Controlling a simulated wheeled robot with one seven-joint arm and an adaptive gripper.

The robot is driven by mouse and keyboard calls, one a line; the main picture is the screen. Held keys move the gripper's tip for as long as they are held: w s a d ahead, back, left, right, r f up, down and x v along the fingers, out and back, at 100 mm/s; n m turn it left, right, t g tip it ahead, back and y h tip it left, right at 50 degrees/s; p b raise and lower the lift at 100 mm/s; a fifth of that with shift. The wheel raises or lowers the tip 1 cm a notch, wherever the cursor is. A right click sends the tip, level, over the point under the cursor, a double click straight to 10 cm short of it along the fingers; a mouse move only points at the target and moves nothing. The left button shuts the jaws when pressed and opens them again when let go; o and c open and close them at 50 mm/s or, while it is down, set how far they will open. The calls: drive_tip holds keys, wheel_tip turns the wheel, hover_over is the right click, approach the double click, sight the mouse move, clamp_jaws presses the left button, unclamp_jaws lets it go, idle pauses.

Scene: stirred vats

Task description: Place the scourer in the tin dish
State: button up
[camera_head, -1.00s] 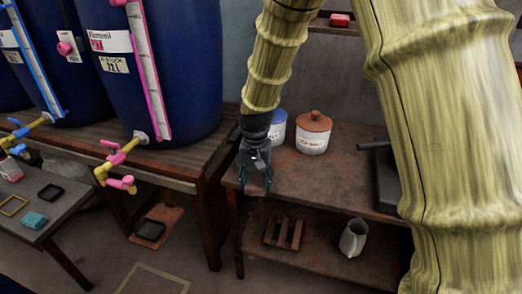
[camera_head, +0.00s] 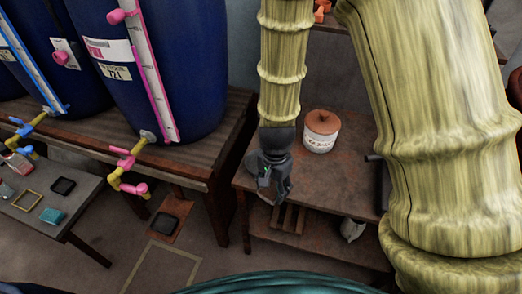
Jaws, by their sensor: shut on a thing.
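My gripper (camera_head: 270,192) points down over the left front edge of the rusty brown bench. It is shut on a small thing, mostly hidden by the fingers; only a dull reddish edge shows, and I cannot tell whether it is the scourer. A grey rounded shape (camera_head: 253,162) on the bench, partly behind the gripper, may be the tin dish, but it is too covered to be sure. A small teal block lies on the grey side table, apart from the gripper.
A white canister with a brown lid (camera_head: 321,131) stands on the rusty bench (camera_head: 345,165), right of my gripper. Blue vats (camera_head: 150,70) with pink and yellow taps (camera_head: 128,175) stand left. The grey table (camera_head: 30,190) holds small items.

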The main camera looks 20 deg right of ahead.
drive_tip(key=w+p, duration=0.1)
drive_tip(key=w, duration=0.4)
drive_tip(key=w+d+f+p, duration=0.1)
drive_tip(key=w, duration=0.4)
drive_tip(key=w+p, duration=0.1)
drive_tip(key=w, duration=0.5)
drive_tip(key=shift+d+f, duration=0.2)
drive_tip(key=shift+d, duration=0.05)
drive_tip(key=shift+f+p, duration=0.4)
drive_tip(key=shift+f, duration=1.35)
drive_tip(key=shift+f, duration=0.2)
drive_tip(key=o, duration=0.9)
drive_tip(key=shift+r, duration=0.1)
drive_tip(key=shift+r, duration=0.1)
wheel_tip(320, 180, up, 12)
drive_tip(key=b, duration=0.2)
